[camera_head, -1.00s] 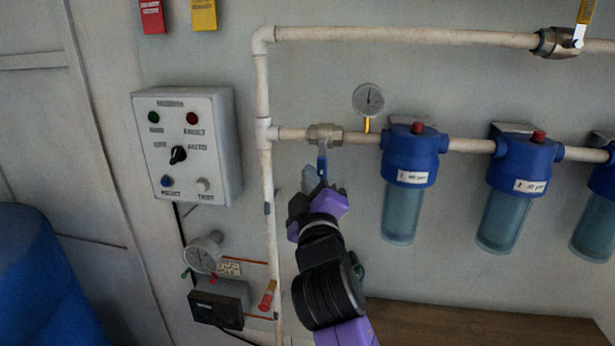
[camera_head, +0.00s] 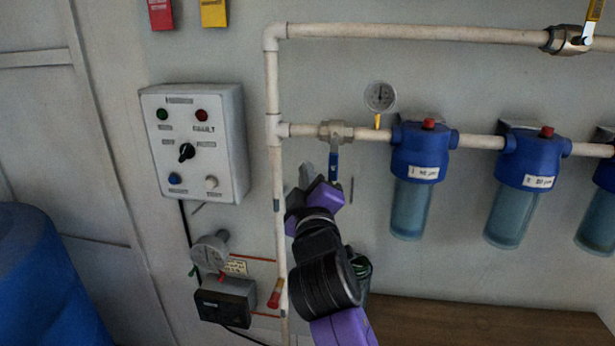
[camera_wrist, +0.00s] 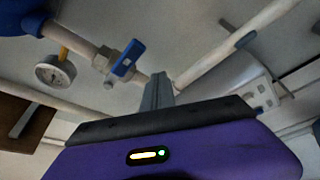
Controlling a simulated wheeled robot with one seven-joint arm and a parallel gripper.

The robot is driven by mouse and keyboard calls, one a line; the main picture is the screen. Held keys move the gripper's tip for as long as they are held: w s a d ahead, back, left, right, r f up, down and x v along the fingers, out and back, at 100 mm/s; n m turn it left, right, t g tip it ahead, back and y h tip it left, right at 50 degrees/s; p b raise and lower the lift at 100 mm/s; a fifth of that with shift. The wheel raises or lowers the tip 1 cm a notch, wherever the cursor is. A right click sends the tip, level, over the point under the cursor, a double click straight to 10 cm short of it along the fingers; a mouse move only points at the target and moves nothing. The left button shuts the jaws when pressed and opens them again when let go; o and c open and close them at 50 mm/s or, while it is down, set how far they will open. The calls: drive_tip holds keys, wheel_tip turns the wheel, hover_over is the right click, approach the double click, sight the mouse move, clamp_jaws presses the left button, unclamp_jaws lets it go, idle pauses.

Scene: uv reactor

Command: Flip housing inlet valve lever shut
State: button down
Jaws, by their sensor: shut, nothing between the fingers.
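The inlet valve (camera_head: 336,131) is a metal body on the horizontal pipe, left of the first blue filter housing (camera_head: 420,150). Its lever (camera_head: 334,165) has a blue grip and hangs straight down, across the pipe. In the wrist view the lever (camera_wrist: 127,60) also stands crosswise to the pipe. My gripper (camera_head: 306,176) is shut and empty, just left of the lever's lower end. In the wrist view the closed fingers (camera_wrist: 157,92) are apart from the lever, with a gap between them.
A gauge (camera_head: 380,96) stands above the pipe, right of the valve. A vertical pipe (camera_head: 273,90) runs close left of my gripper. A control box (camera_head: 195,145) hangs on the wall farther left. A wooden surface (camera_head: 480,322) lies below the filters.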

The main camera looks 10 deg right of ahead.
drive_tip(key=s+b, duration=0.2)
drive_tip(key=s, duration=0.8)
drive_tip(key=shift+a, duration=0.4)
drive_tip(key=shift+r, duration=0.1)
